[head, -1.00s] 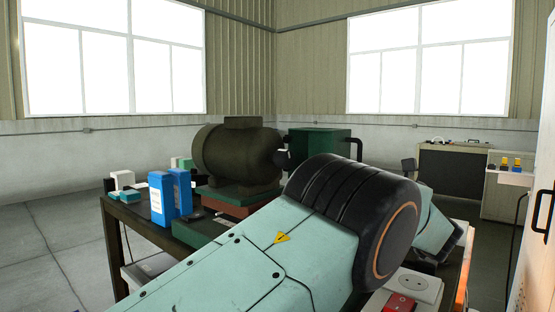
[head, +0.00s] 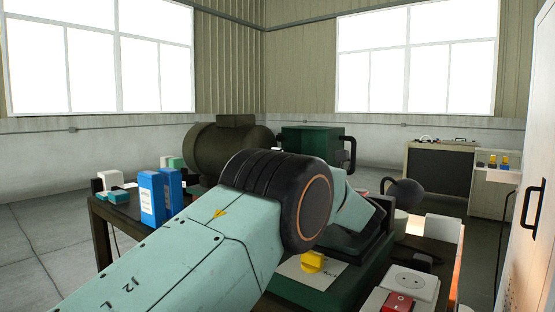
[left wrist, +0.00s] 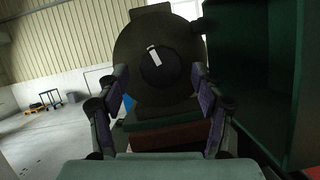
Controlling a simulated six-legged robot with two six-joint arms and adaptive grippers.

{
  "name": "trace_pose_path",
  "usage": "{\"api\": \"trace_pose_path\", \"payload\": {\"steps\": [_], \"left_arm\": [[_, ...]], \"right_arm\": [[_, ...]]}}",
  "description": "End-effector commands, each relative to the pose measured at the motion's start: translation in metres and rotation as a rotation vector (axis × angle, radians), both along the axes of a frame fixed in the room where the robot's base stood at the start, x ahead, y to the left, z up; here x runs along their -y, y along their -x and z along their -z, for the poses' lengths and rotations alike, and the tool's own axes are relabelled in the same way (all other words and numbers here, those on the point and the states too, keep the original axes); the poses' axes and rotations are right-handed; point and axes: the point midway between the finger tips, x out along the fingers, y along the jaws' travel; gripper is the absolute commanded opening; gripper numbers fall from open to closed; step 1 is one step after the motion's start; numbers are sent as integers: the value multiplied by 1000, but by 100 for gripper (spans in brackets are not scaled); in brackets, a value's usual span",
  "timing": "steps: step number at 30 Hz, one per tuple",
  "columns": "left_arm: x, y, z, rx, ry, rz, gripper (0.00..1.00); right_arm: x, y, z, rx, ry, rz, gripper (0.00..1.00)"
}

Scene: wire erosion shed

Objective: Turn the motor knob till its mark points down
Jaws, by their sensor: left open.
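The motor (head: 228,152) is a dark olive cylinder on the bench in the head view; its round end fills the middle of the left wrist view (left wrist: 130,45). The black motor knob (left wrist: 168,76) sits on that end. Its white mark (left wrist: 153,56) points up and slightly left. My left gripper (left wrist: 159,72) is open, its fingers on either side of the knob in the picture, with gaps showing; I cannot tell how far in front it is. In the head view my left arm hides the knob and this gripper. My right gripper is not in view.
A green box (head: 312,139) stands right of the motor, and its wall fills the right of the left wrist view. Blue cartons (head: 154,198) stand left on the bench. A yellow knob (head: 313,262), a red switch (head: 398,303) and a socket (head: 412,283) are nearer.

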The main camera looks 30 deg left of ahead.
Motion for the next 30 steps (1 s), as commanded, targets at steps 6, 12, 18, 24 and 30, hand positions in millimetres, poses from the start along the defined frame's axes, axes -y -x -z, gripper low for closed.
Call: {"api": "trace_pose_path", "payload": {"steps": [6, 12, 18, 24, 30], "left_arm": [[-25, -4, -9, 1, 1, -1, 67], [-31, -5, -12, 0, -1, 1, 67], [-30, -5, -12, 1, -1, 1, 66], [-30, -5, -12, 1, -1, 1, 49], [-30, -5, -12, 1, 0, 1, 32]], "right_arm": [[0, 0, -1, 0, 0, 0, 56], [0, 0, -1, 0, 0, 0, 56], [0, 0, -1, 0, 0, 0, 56], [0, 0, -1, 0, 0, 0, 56], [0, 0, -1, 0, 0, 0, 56]]}}
